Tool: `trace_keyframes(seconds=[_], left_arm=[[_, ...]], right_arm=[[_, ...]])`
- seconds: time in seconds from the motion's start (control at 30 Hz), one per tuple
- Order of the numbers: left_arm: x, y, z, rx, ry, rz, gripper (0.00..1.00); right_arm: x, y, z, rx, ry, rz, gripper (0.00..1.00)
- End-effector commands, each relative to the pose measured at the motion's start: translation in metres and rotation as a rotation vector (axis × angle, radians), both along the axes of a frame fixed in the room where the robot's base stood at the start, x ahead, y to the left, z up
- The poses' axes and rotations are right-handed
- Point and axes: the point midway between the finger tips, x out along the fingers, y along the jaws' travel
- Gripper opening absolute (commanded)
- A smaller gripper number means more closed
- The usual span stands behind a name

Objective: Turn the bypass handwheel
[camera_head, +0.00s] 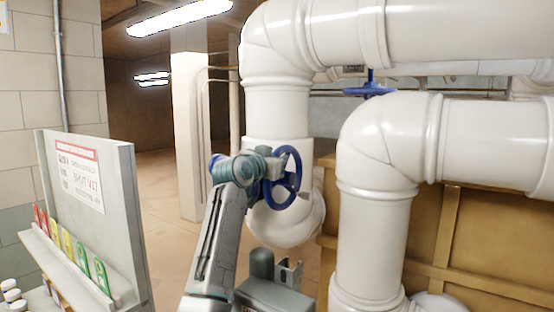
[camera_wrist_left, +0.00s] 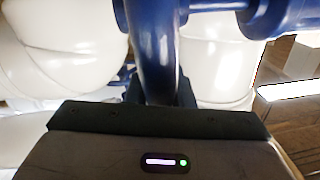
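A blue handwheel (camera_head: 297,180) stands upright, facing left, in front of the white vertical pipe. My left gripper (camera_head: 268,170) is at its near-left rim. In the left wrist view the blue rim (camera_wrist_left: 155,50) runs down between the two dark fingers (camera_wrist_left: 160,92), which sit close against both sides of it. The fingertips are partly hidden behind the rim and the gripper body. A second blue handwheel (camera_head: 370,89) lies flat, farther back above the right pipe elbow. No label shows on either wheel. My right gripper does not show.
Thick white pipes (camera_head: 375,210) fill the middle and right. A grey board with a sign (camera_head: 80,180) and coloured tags (camera_head: 68,243) stands at the left. Open floor lies between board and pipes.

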Motion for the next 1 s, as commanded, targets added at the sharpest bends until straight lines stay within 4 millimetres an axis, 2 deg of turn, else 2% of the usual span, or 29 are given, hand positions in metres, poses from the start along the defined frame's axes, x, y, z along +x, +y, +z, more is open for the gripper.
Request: trace_keyframes(seconds=[0.17,0.47,1.0], left_arm=[[0.000,-0.001,0.000,0.001,0.001,-0.001,0.00],[0.002,-0.002,0.002,0.029,0.039,-0.002,0.00],[0.022,-0.016,0.010,0.235,0.321,-0.001,0.00]], right_arm=[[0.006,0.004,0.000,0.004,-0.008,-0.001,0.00],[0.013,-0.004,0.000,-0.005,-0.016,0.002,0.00],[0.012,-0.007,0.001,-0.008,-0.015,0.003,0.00]])
